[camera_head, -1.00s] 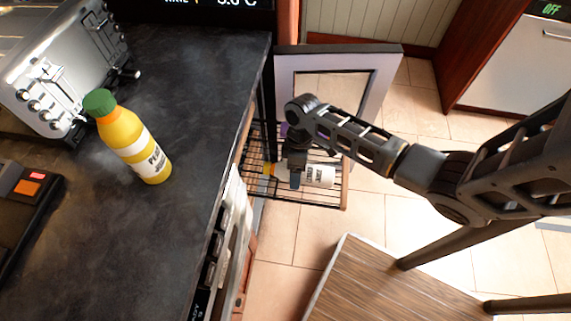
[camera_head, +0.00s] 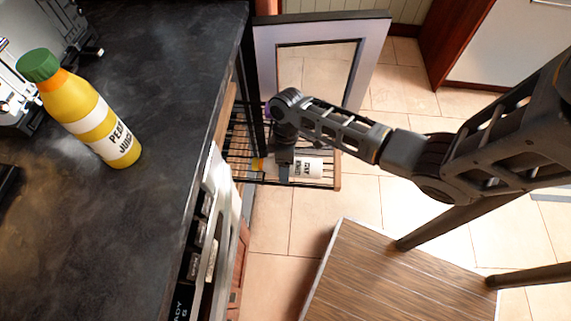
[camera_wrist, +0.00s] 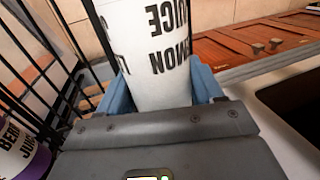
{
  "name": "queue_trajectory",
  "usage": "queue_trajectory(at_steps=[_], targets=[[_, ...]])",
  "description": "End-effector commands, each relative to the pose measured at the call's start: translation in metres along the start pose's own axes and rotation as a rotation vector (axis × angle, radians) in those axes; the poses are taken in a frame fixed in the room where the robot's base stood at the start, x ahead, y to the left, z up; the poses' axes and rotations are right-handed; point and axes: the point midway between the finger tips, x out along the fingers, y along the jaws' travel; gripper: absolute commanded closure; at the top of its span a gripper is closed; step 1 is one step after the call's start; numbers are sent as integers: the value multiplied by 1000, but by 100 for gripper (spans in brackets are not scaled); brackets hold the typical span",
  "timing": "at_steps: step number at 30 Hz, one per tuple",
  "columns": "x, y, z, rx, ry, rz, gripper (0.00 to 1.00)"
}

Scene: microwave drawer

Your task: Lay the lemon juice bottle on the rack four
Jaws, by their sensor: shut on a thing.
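The lemon juice bottle (camera_head: 308,167) lies roughly level in the head view, with a white label and a yellow end showing left of my gripper. My gripper (camera_head: 284,163) is shut around its middle. In the wrist view the bottle's white label (camera_wrist: 155,50) stands between the blue fingers (camera_wrist: 162,95), its lettering upside down. The pulled-out black wire rack (camera_head: 338,172) is beneath and around the bottle in the head view. Whether the bottle touches the rack is unclear, and no number shows on it. My arm hides part of the rack.
A berry juice bottle (camera_wrist: 18,155) with a purple part is beside the rack wires (camera_wrist: 72,50) in the wrist view. An open framed door (camera_head: 268,50) stands behind the rack. A yellow juice bottle (camera_head: 85,115) stands on the dark counter (camera_head: 170,80). A wooden-topped table (camera_head: 390,275) is nearer.

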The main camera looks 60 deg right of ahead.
Motion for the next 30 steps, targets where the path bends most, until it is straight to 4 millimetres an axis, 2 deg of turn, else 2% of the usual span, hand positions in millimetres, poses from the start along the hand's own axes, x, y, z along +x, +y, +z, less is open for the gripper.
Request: queue_trajectory(at_steps=[1, 10, 11, 19, 30], targets=[[6, 1, 1, 1, -4, 0, 83], [9, 2, 3, 2, -8, 0, 83], [9, 2, 3, 2, -8, 0, 31], [4, 2, 3, 2, -8, 2, 5], [-57, 2, 0, -1, 3, 7, 4]])
